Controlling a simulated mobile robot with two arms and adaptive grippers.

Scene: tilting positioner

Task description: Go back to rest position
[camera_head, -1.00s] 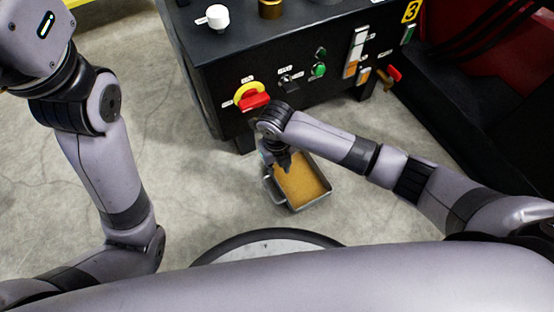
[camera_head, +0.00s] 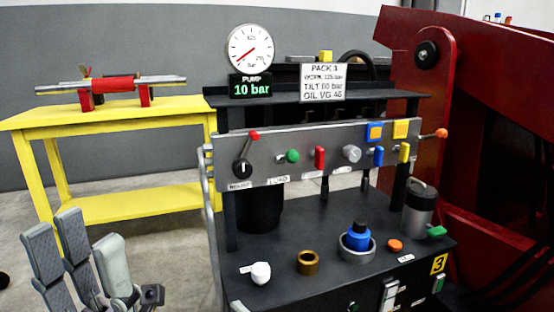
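My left gripper (camera_head: 84,255) shows at the bottom left, its grey fingers pointing up and spread apart. It is open with nothing between the fingers. It stands apart from the black hydraulic pack, to the left of it, with the yellow bench (camera_head: 140,205) behind. My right gripper and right arm are out of view.
The black pack carries a grey control panel (camera_head: 270,145), a pressure gauge (camera_head: 250,47) and a 10 bar display (camera_head: 250,88). Its shelf holds a white cup-like part (camera_head: 261,272), brass ring (camera_head: 308,262) and blue cap (camera_head: 358,237). A red machine (camera_head: 480,90) stands right.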

